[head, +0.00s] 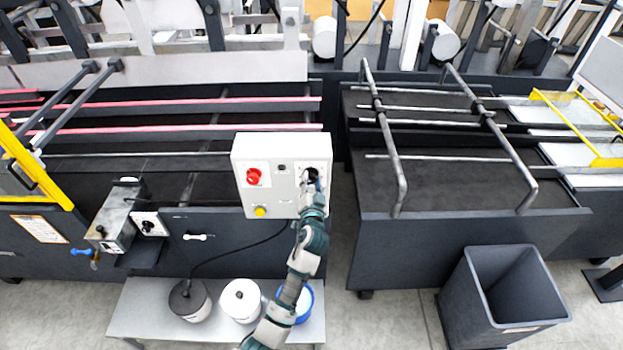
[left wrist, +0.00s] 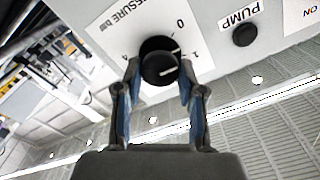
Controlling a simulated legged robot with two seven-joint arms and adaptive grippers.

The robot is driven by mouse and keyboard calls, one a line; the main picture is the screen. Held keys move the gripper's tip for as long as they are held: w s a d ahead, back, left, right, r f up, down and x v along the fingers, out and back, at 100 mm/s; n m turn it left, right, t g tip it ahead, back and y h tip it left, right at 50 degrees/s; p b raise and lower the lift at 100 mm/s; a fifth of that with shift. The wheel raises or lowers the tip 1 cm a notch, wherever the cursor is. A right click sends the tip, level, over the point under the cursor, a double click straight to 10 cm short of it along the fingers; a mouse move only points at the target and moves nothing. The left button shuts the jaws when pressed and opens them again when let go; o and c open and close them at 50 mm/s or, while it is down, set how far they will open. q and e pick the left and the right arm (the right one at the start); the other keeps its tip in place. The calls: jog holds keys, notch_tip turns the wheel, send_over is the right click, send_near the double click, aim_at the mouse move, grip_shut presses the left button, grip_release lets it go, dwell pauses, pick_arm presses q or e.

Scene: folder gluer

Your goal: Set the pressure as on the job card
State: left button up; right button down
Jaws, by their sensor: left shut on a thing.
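The black pressure knob (left wrist: 158,52) is on the white control box (head: 265,200), on a label reading PRESSURE bar. The figures 0, 1 and 4 show around it. A pale mark on the knob points to the right in the left wrist view, roughly between 0 and 1. My left gripper (left wrist: 160,74) has its fingers on both sides of the knob and is shut on it. In the head view the left gripper (head: 313,184) covers part of the knob. My right gripper is in neither view. I cannot make out a readable job card.
The box also carries a red button (head: 253,177) and a yellow button (head: 260,211). A PUMP button (left wrist: 244,35) is beside the knob. Below stands a bench (head: 150,303) with a black-lidded pot (head: 190,300) and a white pot (head: 240,299). A dark bin (head: 505,290) stands right.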

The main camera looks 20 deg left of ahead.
pick_arm(q)
jog(key=shift+f+m+p, duration=0.1)
jog(key=shift+m+p, duration=0.3)
jog(key=shift+m, duration=0.5)
jog(key=shift+f+m+p, duration=0.15)
jog(key=shift+m+p, duration=0.5)
jog(key=shift+m, duration=0.85)
jog(key=o, duration=1.1)
jog(key=shift+c, duration=0.2)
jog(key=shift+o, duration=0.3)
jog(key=shift+w+f, duration=0.1)
jog(key=shift+w, duration=0.1)
